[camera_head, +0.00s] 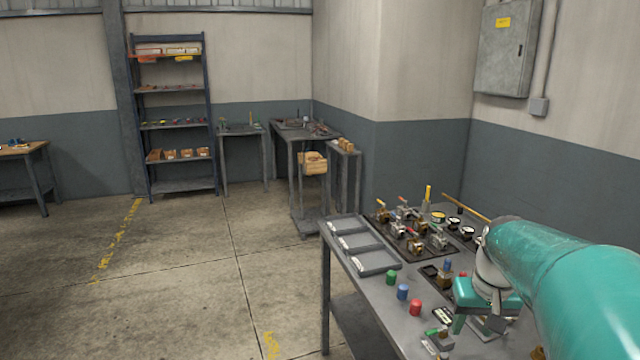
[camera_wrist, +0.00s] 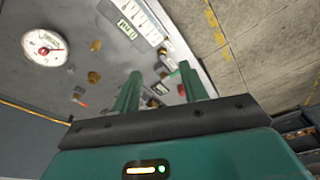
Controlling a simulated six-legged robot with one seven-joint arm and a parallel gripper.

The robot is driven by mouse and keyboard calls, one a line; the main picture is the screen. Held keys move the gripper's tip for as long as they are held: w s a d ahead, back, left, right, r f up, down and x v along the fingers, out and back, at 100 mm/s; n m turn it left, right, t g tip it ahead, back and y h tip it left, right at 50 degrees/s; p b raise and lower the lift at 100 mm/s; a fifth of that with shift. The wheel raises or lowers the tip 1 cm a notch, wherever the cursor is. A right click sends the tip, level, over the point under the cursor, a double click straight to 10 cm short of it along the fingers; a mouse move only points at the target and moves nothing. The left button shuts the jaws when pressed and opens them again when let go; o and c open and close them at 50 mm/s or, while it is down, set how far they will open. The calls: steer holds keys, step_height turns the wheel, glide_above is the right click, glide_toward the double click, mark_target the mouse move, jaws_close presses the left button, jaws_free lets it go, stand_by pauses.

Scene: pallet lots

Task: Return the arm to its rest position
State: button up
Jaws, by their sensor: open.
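My arm, teal, reaches in from the right in the head view. My gripper (camera_head: 483,324) is over the near right part of the grey metal table (camera_head: 378,308). In the wrist view its two green fingers (camera_wrist: 160,92) stand apart with a gap between them, and nothing is held there. Below the fingers in that view lie the table top and small parts, some blurred. How far the fingertips are above the table I cannot tell.
A dial gauge (camera_wrist: 45,47) shows in the wrist view. Open floor (camera_head: 180,270) lies left; shelves (camera_head: 175,110) stand behind.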

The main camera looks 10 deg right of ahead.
steer(key=s+a+n+t, duration=0.1)
steer(key=s+a, duration=0.2)
steer(key=a, duration=0.4)
steer(key=s+a+n+t, duration=0.1)
steer(key=s+a, duration=0.3)
steer(key=a, duration=0.4)
steer(key=s+a+r+n+t, duration=0.1)
steer(key=s+a, duration=0.2)
steer(key=a, duration=0.5)
steer(key=shift+s+n+y, duration=0.3)
steer(key=shift+n, duration=0.1)
steer(key=shift+a, duration=0.1)
